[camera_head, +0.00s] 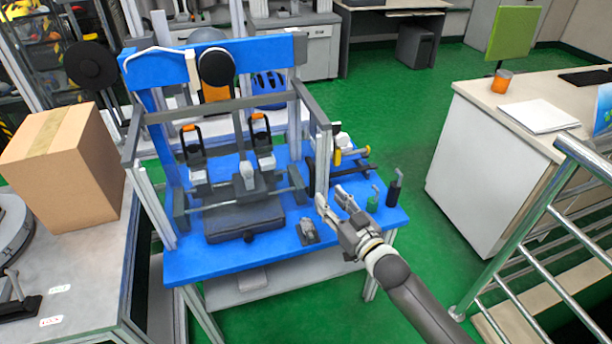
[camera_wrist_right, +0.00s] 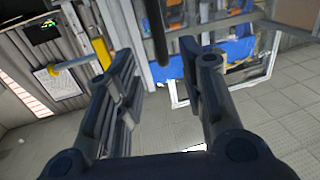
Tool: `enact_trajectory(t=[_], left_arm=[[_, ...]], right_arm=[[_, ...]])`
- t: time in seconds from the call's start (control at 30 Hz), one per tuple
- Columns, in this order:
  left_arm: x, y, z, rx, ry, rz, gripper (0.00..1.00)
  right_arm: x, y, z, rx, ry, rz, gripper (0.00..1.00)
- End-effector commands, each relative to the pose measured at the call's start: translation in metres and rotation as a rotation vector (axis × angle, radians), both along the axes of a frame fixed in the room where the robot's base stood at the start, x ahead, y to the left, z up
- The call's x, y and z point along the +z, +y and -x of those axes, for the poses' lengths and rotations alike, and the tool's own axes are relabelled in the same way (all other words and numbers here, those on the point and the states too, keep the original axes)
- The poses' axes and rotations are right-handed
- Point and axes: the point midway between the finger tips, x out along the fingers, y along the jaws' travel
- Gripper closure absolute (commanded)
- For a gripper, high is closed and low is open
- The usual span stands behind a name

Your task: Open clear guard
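The clear guard (camera_head: 225,108) shows as a grey frame at the front of the blue drop tower (camera_head: 215,55); its panes are too transparent to make out. My right gripper (camera_head: 332,198) is open and empty, just right of the guard's lower right front corner. In the right wrist view my right gripper (camera_wrist_right: 165,85) has its two fingers wide apart. A dark upright bar (camera_wrist_right: 156,32) shows beyond and between the fingertips; I cannot tell whether it belongs to the guard. No contact is clear. My left gripper is not in view.
The blue table (camera_head: 210,262) carries the tower, a grey base block (camera_head: 243,217) and a small grey part (camera_head: 308,231). A dark upright handle (camera_head: 394,188) stands at its right edge. A cardboard box (camera_head: 62,165) is at left, and a metal railing (camera_head: 520,235) at right.

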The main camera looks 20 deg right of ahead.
Motion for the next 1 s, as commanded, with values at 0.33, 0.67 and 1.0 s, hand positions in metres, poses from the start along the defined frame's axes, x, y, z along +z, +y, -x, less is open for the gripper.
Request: enact_trajectory(t=[0.33,0.67,1.0], left_arm=[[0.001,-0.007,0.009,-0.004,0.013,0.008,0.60],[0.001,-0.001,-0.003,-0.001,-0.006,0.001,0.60],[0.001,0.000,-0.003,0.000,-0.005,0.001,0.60]], right_arm=[[0.000,0.013,-0.056,-0.002,0.001,0.000,0.63],[-0.001,0.022,-0.093,-0.001,0.002,0.000,0.63],[-0.001,0.023,-0.098,-0.001,0.003,0.002,0.63]])
